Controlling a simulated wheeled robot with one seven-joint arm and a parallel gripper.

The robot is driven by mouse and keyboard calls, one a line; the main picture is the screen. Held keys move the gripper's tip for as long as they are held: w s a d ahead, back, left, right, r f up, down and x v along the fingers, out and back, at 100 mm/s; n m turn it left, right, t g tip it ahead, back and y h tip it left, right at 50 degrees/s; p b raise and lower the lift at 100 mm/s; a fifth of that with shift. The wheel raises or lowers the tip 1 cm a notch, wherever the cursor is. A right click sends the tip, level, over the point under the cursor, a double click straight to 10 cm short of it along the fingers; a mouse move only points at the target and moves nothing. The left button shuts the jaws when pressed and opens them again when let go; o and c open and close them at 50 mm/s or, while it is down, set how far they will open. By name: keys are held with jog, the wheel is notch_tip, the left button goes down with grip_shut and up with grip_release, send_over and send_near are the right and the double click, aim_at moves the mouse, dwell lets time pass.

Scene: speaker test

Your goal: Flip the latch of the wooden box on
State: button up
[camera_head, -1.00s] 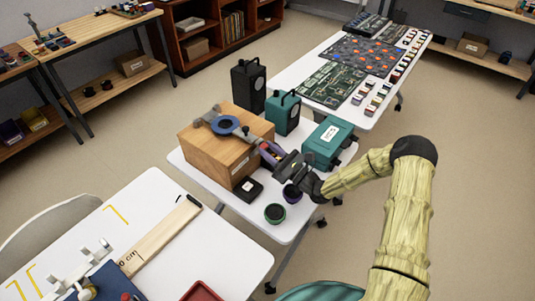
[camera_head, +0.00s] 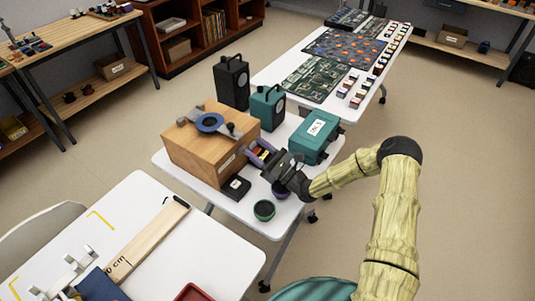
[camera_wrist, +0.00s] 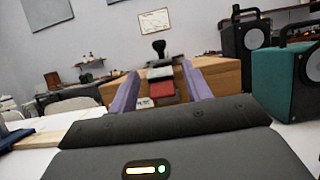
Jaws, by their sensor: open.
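The wooden box (camera_head: 200,150) stands on a white table; it also shows in the wrist view (camera_wrist: 223,73). A blue ring with grey arms (camera_head: 209,122) lies on its top. My gripper (camera_head: 255,150) is at the box's right side, with its two purple fingers apart. In the wrist view, the open gripper (camera_wrist: 160,90) faces the box. A small piece with dark, white and red parts (camera_wrist: 161,88) shows between the fingers. I cannot tell whether it is the latch or whether the fingers touch it. A black knob (camera_wrist: 159,47) rises behind it.
A black speaker (camera_head: 231,82), a teal speaker (camera_head: 267,107) and a teal case (camera_head: 314,137) stand behind and right of the box. A small black box (camera_head: 235,187) and a green-rimmed cup (camera_head: 264,211) are in front. A white table (camera_head: 190,250) is nearer.

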jog(key=s+d+f+b, duration=0.1)
jog(key=s+d, duration=0.3)
jog(key=d, duration=0.3)
jog(key=s+d+f, duration=0.1)
jog(key=s+d, duration=0.3)
jog(key=d, duration=0.3)
jog(key=shift+s+b, duration=0.35)
